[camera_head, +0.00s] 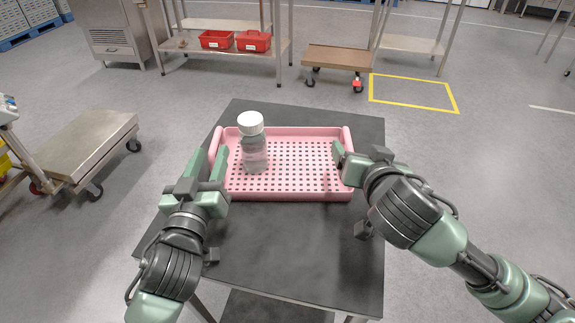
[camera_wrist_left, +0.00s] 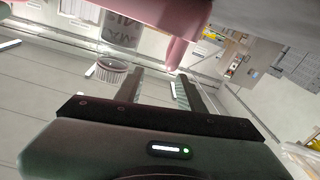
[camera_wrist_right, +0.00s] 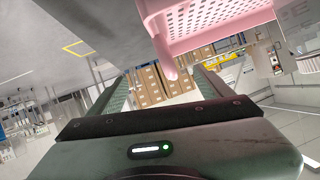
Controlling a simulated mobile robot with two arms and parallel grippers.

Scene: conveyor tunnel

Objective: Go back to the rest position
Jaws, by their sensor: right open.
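The pink perforated tray (camera_head: 290,192) lies on the dark table. A clear bottle with a white cap (camera_head: 253,145) stands upright in its left part. My left gripper (camera_head: 208,162) is open at the tray's left end; its fingers are apart with nothing clamped between them. In the left wrist view, a pink tray end (camera_wrist_left: 178,50) shows beyond the fingertips, and the bottle's white cap (camera_wrist_left: 107,70) shows to the left. My right gripper (camera_head: 358,154) is open at the tray's right end. In the right wrist view, the tray (camera_wrist_right: 210,32) lies beyond the fingers. Exact contact with the tray cannot be told.
The dark table (camera_head: 290,250) is bare in front of the tray. A steel platform cart (camera_head: 80,145) stands at left. A rack with red bins (camera_head: 253,41) and a brown-topped trolley (camera_head: 337,57) stand behind. A yellow floor outline (camera_head: 412,92) is empty.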

